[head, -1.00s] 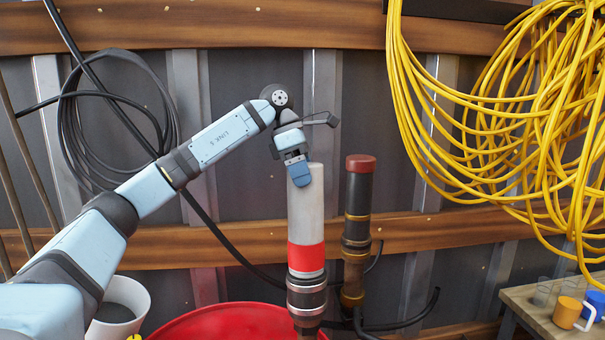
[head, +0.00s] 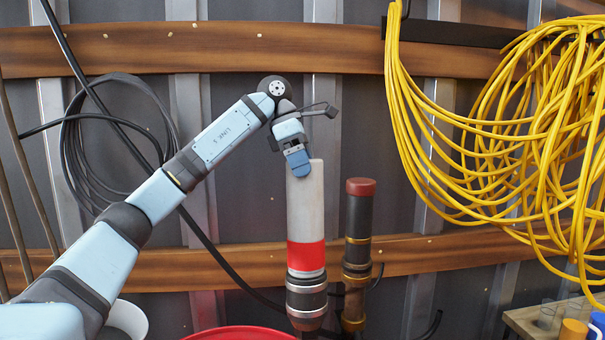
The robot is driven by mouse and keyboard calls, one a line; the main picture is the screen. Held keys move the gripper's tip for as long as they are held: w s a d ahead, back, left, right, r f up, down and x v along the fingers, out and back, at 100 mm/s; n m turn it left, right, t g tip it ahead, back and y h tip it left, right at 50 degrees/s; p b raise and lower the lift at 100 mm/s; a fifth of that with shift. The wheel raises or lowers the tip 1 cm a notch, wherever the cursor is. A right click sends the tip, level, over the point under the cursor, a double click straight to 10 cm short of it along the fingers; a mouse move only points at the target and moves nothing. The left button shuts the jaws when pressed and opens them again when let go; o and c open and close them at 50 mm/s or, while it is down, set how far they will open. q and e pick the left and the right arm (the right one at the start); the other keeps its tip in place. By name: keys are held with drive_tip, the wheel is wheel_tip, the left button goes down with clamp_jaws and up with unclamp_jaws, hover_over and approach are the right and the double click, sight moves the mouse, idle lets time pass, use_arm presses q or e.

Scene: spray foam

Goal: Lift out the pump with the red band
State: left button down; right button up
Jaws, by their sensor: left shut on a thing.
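The pump with the red band (head: 306,256) stands upright in the middle of the head view. It has a long pale tube, a broad red band and a dark metal collar below. My left gripper (head: 300,170) is shut on the top of its pale tube, with a blue finger in front of it. A second pump (head: 358,215), dark with a dull red cap and brass rings, stands just to its right. The lower ends of both pumps are hidden or cut off. My right gripper is not in view.
A red drum rim (head: 240,333) shows at the bottom. A white bucket (head: 128,318) stands at lower left. Yellow cable loops (head: 480,150) hang at right above a wooden bench (head: 525,318). A black hose coil (head: 90,150) hangs at left.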

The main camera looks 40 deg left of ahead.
use_arm(q)
drive_tip(key=shift+r, duration=2.85)
drive_tip(key=shift+r, duration=0.7)
